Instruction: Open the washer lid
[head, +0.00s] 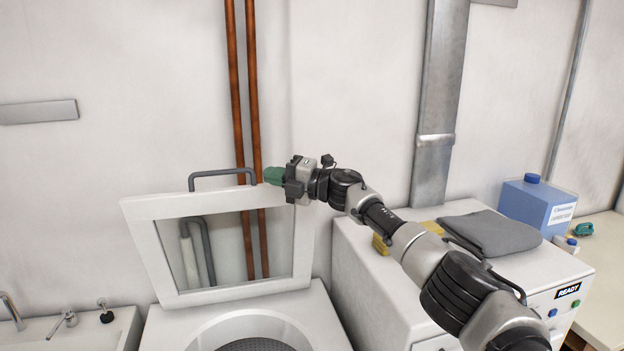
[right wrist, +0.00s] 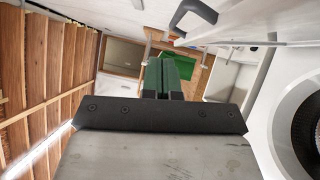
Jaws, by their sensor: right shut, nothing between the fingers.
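The washer lid (head: 135,222) is a white frame with a clear window, and it stands raised at the back of the washer (head: 165,335). A dark handle (head: 222,173) is on its upper edge. The open drum mouth shows below the lid. My right gripper (head: 270,176) is at the lid's upper right corner, just right of the handle, with its green fingers together and empty. In the right wrist view the green fingers (right wrist: 170,78) are closed, and the handle (right wrist: 195,14) is above and apart from them. My left gripper is in neither view.
A second white machine (head: 375,280) stands to the right, with a grey folded cloth (head: 490,232) and yellow items on top. A blue container (head: 535,203) is behind it. A sink (head: 90,332) is at the left. Copper pipes (head: 236,80) run up the wall behind the lid.

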